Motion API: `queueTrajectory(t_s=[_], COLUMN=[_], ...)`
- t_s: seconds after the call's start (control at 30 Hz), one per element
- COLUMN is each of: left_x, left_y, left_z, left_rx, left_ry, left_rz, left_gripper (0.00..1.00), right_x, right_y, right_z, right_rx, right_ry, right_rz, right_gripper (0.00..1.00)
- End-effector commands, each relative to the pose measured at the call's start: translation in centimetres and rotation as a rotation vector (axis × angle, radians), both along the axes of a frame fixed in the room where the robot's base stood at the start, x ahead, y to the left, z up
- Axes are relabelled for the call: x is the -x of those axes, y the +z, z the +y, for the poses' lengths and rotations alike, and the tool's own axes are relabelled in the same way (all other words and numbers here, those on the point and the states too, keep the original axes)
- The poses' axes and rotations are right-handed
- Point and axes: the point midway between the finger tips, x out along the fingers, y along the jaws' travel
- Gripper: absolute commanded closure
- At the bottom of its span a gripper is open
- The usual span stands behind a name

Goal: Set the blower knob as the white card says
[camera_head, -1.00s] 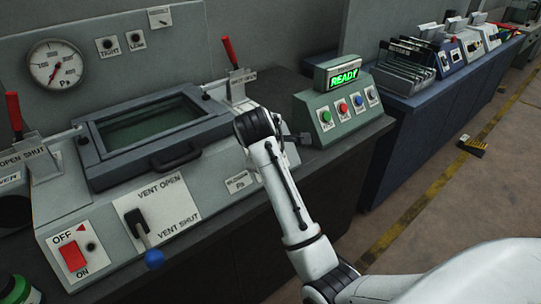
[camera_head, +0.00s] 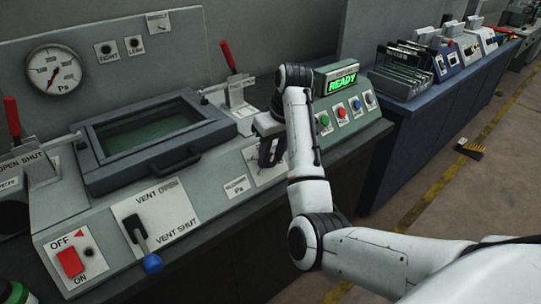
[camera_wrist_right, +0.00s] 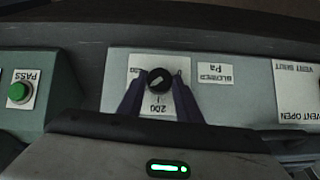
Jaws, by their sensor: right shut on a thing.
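The blower knob (camera_wrist_right: 160,80) is a small round black knob with a pale pointer mark, on a white dial plate (camera_wrist_right: 165,112) printed with 200. My right gripper (camera_wrist_right: 161,76) has its two dark fingers on either side of the knob, shut on it. In the head view the right gripper (camera_head: 268,152) is at the front panel, and the knob is hidden there. A white card (camera_wrist_right: 215,74) beside the dial reads "BLOWER Pa"; it also shows in the head view (camera_head: 236,188). I cannot read a set value on it. My left gripper is not in view.
A round Pa gauge (camera_head: 54,68) is on the back panel. The vent lever (camera_head: 141,235) and red switch (camera_head: 70,262) are left of the dial. A green button box (camera_head: 345,113) with a lit READY sign stands to the right, close to my arm.

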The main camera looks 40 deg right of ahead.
Motion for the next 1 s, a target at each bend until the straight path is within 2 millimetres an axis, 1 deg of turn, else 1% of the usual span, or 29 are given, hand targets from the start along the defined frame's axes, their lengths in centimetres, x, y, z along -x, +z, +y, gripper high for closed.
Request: queueTrajectory(t_s=[0.5, 1.0], left_x=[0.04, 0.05], left_y=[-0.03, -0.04], left_z=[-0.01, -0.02], left_rx=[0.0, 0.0], left_ry=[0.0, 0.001], left_rz=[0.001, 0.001], left_gripper=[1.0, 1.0], right_x=[0.28, 0.55], right_y=[-0.47, -0.9], right_z=[-0.61, -0.97], right_rx=[-0.395, -0.756], right_ry=[-0.296, -0.568], right_rz=[0.042, 0.076], right_gripper=[0.91, 0.91])
